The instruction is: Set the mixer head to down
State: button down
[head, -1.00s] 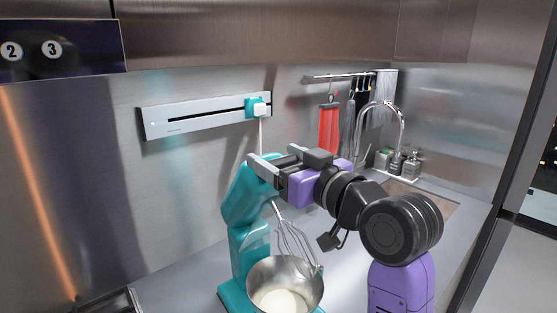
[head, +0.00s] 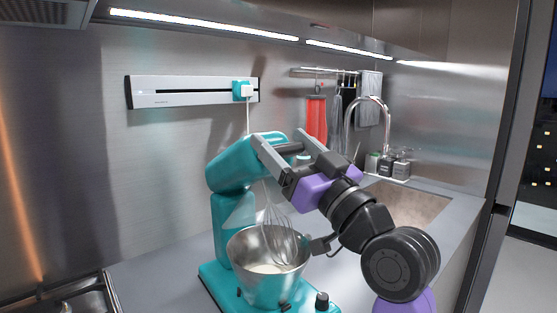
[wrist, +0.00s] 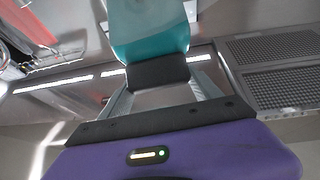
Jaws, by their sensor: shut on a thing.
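The teal stand mixer's head (head: 235,172) is still tilted, its front end higher than its rear hinge. The whisk (head: 276,228) hangs from it, its lower part inside the steel bowl (head: 262,285). My gripper (head: 278,140) is at the front end of the head, its fingers on either side and shut on it. In the wrist view the teal head (wrist: 150,32) fills the space between the fingers, and a dark band crosses its near end. The fingers hide part of the head's front in the head view.
The mixer base (head: 212,277) stands on the grey counter (head: 165,262). A wall strip (head: 180,92) with a plug is behind the mixer. The faucet (head: 372,100), bottles and sink (head: 410,200) are to the right. A stove edge (head: 70,302) is at lower left.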

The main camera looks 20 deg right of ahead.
jog(key=s+f+t+b, duration=0.1)
jog(key=f+b, duration=0.1)
jog(key=b, duration=0.2)
jog(key=s+f+t+b, duration=0.1)
jog(key=f+b, duration=0.1)
jog(key=b, duration=0.2)
jog(key=s+f+t+b, duration=0.1)
jog(key=f+b, duration=0.2)
jog(key=shift+d+f+y+b, duration=0.1)
jog(key=shift+d+y+b, duration=0.2)
jog(key=shift+d+b, duration=0.1)
jog(key=f+b, duration=0.1)
jog(key=f+t+b, duration=0.1)
jog(key=b, duration=0.1)
jog(key=shift+s, duration=0.35)
jog(key=shift+s+f+b, duration=0.25)
jog(key=shift+f+b, duration=0.9)
jog(key=shift+b, duration=0.65)
jog(key=shift+f, duration=0.1)
jog(key=shift+c, duration=0.6)
grip_release()
jog(key=shift+d, duration=0.1)
jog(key=b+v, duration=0.1)
jog(key=v, duration=0.6)
jog(key=shift+s+f, duration=0.2)
jog(key=shift+s, duration=0.1)
